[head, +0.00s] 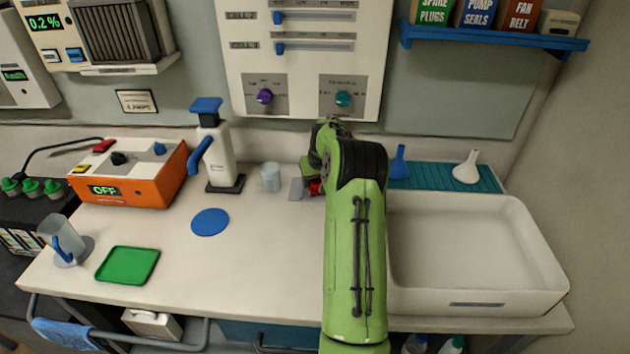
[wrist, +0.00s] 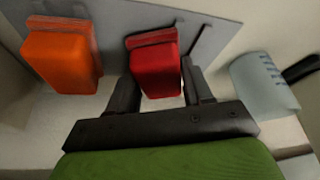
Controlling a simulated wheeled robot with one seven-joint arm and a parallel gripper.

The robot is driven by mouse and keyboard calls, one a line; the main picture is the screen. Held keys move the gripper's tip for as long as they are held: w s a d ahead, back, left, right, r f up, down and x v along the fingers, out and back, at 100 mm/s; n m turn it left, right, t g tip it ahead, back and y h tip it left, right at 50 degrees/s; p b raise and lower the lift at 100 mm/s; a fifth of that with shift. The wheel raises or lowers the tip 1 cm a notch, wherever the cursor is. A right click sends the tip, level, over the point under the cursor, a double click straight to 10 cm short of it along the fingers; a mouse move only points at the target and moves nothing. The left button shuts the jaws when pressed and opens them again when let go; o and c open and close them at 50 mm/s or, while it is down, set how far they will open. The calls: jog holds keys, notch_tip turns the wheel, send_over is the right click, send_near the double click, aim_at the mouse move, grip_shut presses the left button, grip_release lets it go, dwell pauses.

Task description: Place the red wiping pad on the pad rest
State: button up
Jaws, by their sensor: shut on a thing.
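The red wiping pad (wrist: 155,70) is between the two dark fingers of my gripper (wrist: 158,75) in the wrist view, and the gripper is shut on it. In the head view only a small bit of the red pad (head: 315,187) shows beside my green arm, which hides most of my gripper. A flat grey plate (wrist: 205,38) lies behind the red pad in the wrist view; it may be the pad rest. I cannot tell whether the pad touches it. An orange pad (wrist: 62,62) is against the same plate, left of the red one.
A clear beaker (head: 270,177) stands left of my gripper, with a white-and-blue dispenser (head: 216,160) beyond it. A white basin (head: 475,297) is to the right, below a teal mat (head: 425,178) with funnels. A blue disc (head: 210,222) and green tray (head: 128,265) lie on the left counter.

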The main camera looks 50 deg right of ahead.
jog(key=shift+f, duration=0.1)
jog(key=o, duration=1)
jog(key=p+v, duration=0.2)
jog(key=v, duration=1)
jog(key=s+a+r+n, duration=0.25)
jog(key=a+r, duration=0.35)
jog(key=a, duration=0.7)
jog(key=s+a+r+n, duration=0.1)
jog(key=s+a+r, duration=0.3)
jog(key=a, duration=0.8)
jog(key=s+a+f+n+t+y, duration=0.1)
jog(key=s+a+f+n+y, duration=0.1)
jog(key=s+a, duration=1)
jog(key=s, duration=0.4)
jog(key=shift+a+t, duration=0.2)
jog(key=shift+t, duration=0.1)
